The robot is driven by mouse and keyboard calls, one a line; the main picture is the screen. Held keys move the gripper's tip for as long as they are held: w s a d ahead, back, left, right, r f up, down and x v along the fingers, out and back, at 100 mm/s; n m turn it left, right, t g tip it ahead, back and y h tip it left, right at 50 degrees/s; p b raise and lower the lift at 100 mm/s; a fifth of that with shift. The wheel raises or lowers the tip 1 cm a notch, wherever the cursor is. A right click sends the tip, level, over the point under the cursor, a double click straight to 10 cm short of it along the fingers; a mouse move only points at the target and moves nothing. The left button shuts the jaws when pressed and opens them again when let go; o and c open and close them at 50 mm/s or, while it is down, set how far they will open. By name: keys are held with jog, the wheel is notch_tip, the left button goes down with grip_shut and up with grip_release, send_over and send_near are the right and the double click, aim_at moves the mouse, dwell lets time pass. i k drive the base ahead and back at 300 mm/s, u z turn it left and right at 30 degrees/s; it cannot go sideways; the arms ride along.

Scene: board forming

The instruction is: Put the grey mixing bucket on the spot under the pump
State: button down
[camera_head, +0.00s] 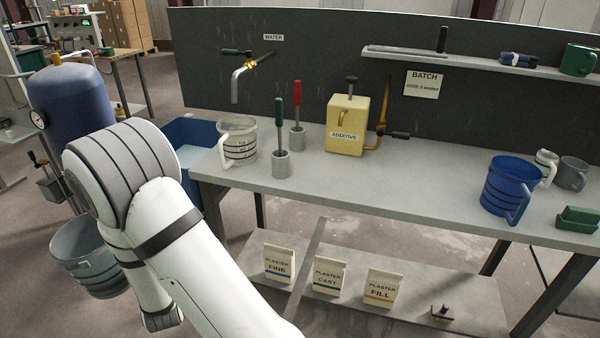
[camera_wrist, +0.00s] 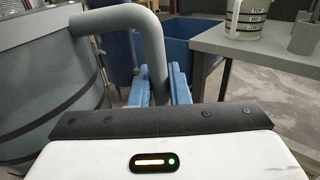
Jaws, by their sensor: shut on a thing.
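The grey mixing bucket (camera_head: 82,243), with dark bands, is at the lower left in the head view, beside my arm. In the wrist view the bucket (camera_wrist: 45,75) fills the left side, with its thick handle (camera_wrist: 125,20) curving down between the blue fingers of my gripper (camera_wrist: 163,85). My gripper is shut on that handle; my arm hides the grip in the head view. The bucket looks roughly upright. A yellow ADDITIVE container (camera_head: 346,122) with a dark top knob and a brass spout (camera_head: 380,120) stands on the bench; which spot is under the pump is not marked.
The grey bench (camera_head: 400,180) holds a clear measuring jug (camera_head: 238,140), two tool holders, and a blue bucket (camera_head: 508,187) at right. A water tap (camera_head: 245,67) juts from the back panel. A blue tank (camera_head: 75,105) and water tub (camera_head: 190,132) are left. The bench middle is clear.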

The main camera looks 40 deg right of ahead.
aim_at(344, 178)
jog(key=z, duration=0.15)
jog(key=i, duration=0.2)
jog(key=u, duration=1.85)
jog(key=k, duration=2.05)
jog(key=z, duration=1.35)
jog(key=i, duration=0.95)
jog(key=z, duration=0.1)
